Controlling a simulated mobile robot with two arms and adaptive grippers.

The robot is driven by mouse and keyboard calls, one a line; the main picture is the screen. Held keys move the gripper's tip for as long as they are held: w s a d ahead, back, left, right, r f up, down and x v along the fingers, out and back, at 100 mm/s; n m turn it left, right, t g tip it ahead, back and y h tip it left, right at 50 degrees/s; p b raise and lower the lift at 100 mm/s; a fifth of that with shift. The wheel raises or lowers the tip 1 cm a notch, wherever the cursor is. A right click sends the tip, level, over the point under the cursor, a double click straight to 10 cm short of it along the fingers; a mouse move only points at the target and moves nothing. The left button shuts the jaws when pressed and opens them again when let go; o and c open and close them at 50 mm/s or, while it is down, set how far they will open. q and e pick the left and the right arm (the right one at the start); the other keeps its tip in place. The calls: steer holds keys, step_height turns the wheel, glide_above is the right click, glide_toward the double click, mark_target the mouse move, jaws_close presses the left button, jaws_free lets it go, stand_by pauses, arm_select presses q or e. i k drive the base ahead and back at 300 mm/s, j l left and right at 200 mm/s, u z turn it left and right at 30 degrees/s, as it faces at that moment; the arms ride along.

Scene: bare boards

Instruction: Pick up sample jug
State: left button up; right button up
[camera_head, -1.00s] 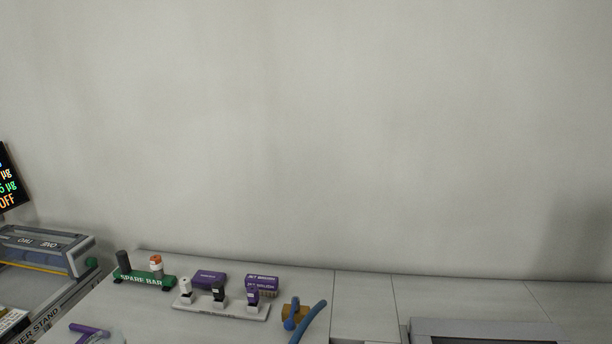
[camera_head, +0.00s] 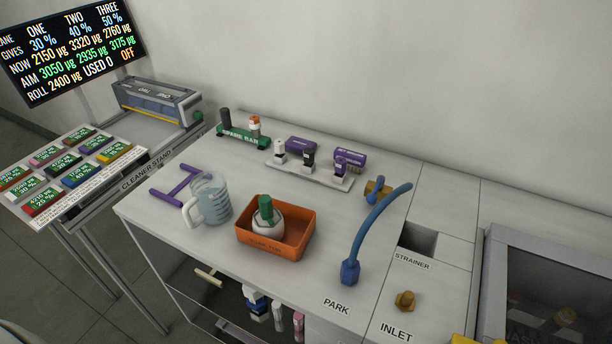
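A clear jug (camera_head: 209,199) with bluish liquid and a white handle stands upright on the left part of the white worktop. The handle (camera_head: 193,211) faces the left front. No label on it is readable, so I cannot confirm that it is the sample jug. A purple H-shaped frame (camera_head: 177,187) lies just left of and behind it. Neither of my grippers shows in the head view.
An orange tub (camera_head: 301,238) holding a white, green-topped item (camera_head: 267,217) stands right of the jug. A blue hose (camera_head: 362,236) rises near the PARK label. A bottle rack (camera_head: 310,174) and green spare bar (camera_head: 242,138) stand behind. A sink-like opening is at right.

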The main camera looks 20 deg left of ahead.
mark_target(209, 189)
steer(key=u, duration=1.25)
